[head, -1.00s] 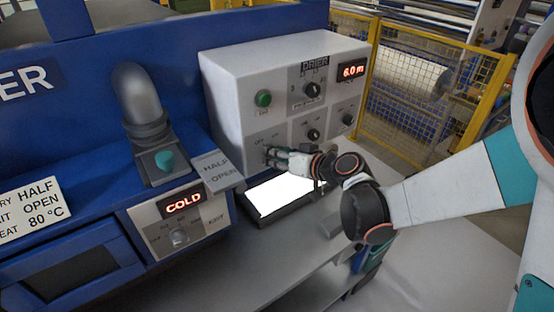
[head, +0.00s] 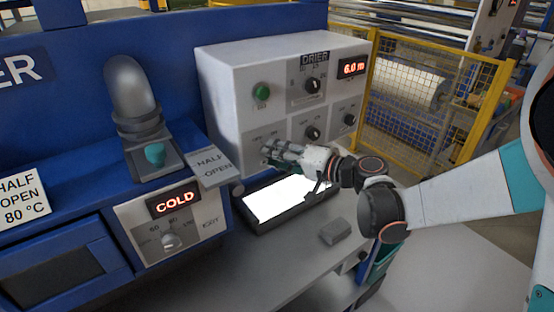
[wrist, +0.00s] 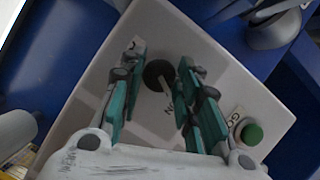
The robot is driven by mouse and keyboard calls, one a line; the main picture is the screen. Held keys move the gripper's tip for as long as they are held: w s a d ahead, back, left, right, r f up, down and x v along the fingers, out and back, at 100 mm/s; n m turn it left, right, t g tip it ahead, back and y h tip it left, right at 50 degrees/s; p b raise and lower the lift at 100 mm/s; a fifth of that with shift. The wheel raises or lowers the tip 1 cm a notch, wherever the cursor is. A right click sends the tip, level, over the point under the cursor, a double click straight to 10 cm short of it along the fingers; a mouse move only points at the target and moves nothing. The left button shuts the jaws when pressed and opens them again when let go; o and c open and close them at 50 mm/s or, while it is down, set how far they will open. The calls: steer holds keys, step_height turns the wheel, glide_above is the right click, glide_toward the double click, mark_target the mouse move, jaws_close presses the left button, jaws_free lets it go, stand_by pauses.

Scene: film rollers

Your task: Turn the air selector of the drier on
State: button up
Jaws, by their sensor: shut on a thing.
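The drier (head: 225,85) is a white control box with a "DRIER" label, a red "6.0 m" display and several dark knobs. My gripper (head: 268,152) is at the lower left of its front panel. In the wrist view a dark round knob (wrist: 158,75) sits between the teal finger pads of my gripper (wrist: 155,88), with "ON" lettering beside it. My gripper is shut on this knob. In the head view the fingers hide the knob, and its exact pointer angle is hard to read.
A green button (head: 261,91) is above my gripper; it also shows in the wrist view (wrist: 251,134). A lit white panel (head: 285,198) lies below the arm. A small grey block (head: 335,231) rests on the bench. A yellow mesh fence (head: 425,105) stands at the right.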

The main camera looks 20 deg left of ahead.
steer(key=shift+m, duration=0.3)
stand_by(0.4)
steer(key=o, duration=1.1)
steer(key=shift+c, duration=0.2)
steer(key=v, duration=1.2)
steer(key=shift+w+d+f, duration=0.1)
steer(key=shift+f, duration=0.05)
